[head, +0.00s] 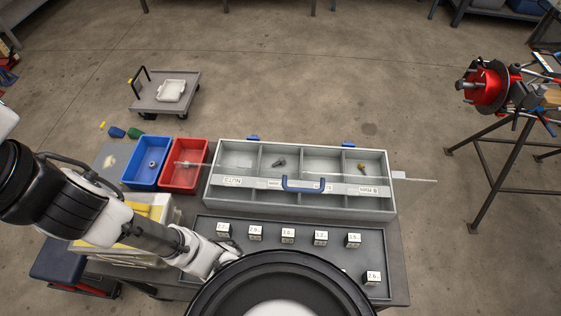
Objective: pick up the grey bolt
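The grey bolt (279,162) lies in the second compartment from the left of a grey sectioned box (389,190) on the workbench. A yellowish, brass-coloured piece (361,168) lies in the rightmost compartment. The leftmost and third compartments look empty. A clear, see-through panel seems to cross the box, its edges running out past both sides; I cannot tell how it sits over the bolt. My arm reaches in from the left, low over the bench. Its end is hidden behind the dark round part of my body, so my gripper's fingers do not show.
A blue handle (303,184) stands at the box's front. Several small labelled blocks stand on a dark tray (206,224) before it. A blue bin (147,176) and a red bin (180,181) stand left. A trolley (148,101) and pipe stand (490,88) stand apart on open floor.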

